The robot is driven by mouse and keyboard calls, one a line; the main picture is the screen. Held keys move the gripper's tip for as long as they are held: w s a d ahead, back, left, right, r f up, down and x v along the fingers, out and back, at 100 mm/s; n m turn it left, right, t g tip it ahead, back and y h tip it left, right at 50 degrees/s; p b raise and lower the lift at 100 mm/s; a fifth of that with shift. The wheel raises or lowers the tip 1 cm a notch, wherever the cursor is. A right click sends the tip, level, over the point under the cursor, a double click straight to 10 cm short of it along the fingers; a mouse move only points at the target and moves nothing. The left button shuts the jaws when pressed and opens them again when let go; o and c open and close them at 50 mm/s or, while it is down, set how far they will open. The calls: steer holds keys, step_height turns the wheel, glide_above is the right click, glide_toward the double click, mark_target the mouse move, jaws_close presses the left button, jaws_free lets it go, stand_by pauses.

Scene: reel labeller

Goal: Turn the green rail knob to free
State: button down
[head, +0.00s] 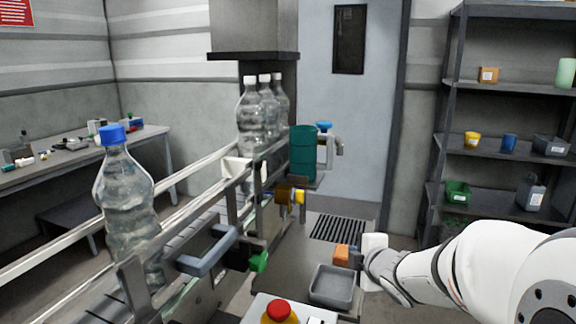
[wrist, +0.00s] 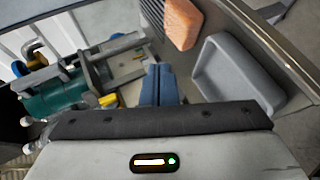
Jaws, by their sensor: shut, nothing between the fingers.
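The green rail knob (head: 258,262) is on the near side of the conveyor rail in the head view, low beside the blue-grey handle (head: 208,250). I cannot make it out in the wrist view. My gripper (head: 357,259) is to the right of the knob, well apart from it, over the bench by the orange block. In the wrist view its blue-grey fingers (wrist: 158,84) are together with nothing between them.
A grey tray (head: 331,286) and an orange block (head: 342,254) are close to my gripper. A dark green cylinder (head: 303,153) stands behind. Bottles, one blue-capped (head: 125,195), stand along the conveyor. A red button (head: 279,311) is in front.

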mark_target(257, 260)
steer(key=s+a+r+n+g+y+p, duration=0.1)
steer(key=a+n+g+y, duration=0.2)
steer(key=a+n+y, duration=0.4)
steer(key=s+a+r+n+g+y+p, duration=0.2)
steer(key=a+n+g+y, duration=0.1)
steer(key=a+n+y, duration=0.4)
steer(key=a+n, duration=0.3)
steer(key=n, duration=0.2)
steer(key=shift+s+a+g+y, duration=0.15)
steer(key=shift+s+g+y, duration=0.05)
steer(key=shift+g+y, duration=0.1)
steer(key=shift+s+a+b, duration=0.1)
steer(key=shift+s+b, duration=0.15)
steer(key=shift+b, duration=0.15)
steer(key=shift+s+a+r+b, duration=0.1)
steer(key=shift+s+r+b, duration=0.15)
steer(key=shift+r+b, duration=1.1)
steer(key=shift+s+a+f+b, duration=0.15)
steer(key=shift+s+b, duration=0.25)
steer(key=shift+b, duration=1.45)
